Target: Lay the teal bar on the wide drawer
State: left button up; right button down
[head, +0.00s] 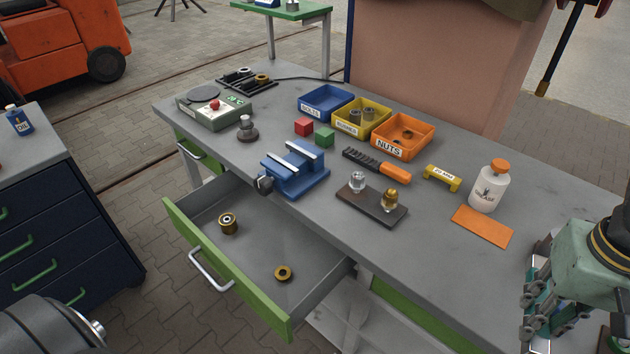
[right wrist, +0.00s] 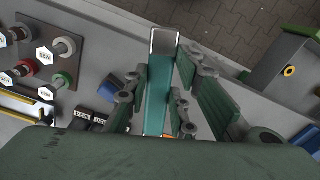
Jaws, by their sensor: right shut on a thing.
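My right gripper (head: 548,308) is at the lower right of the head view, over the right end of the bench. It is shut on the teal bar (right wrist: 158,95), which runs between its fingers in the right wrist view and has a pale grey end. In the head view the fingers hide most of the bar. The wide drawer (head: 190,251), with its green front, is pulled open below the bench, left of the gripper. A brass bushing (head: 228,223) and a brass ring (head: 283,273) lie in it, with bare floor around them. My left gripper is not in view.
On the bench (head: 440,262) are a blue vise (head: 295,170), a dark plate with two fittings (head: 371,208), an orange-handled tool (head: 378,165), a white bottle (head: 489,190) and an orange sheet (head: 482,226). A dark cabinet (head: 60,215) stands left of the drawer.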

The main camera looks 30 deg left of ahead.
aim_at(274, 259)
jog(key=j+u, duration=0.1)
jog(key=u, duration=0.65)
jog(key=j+u, duration=0.15)
jog(key=u, duration=0.25)
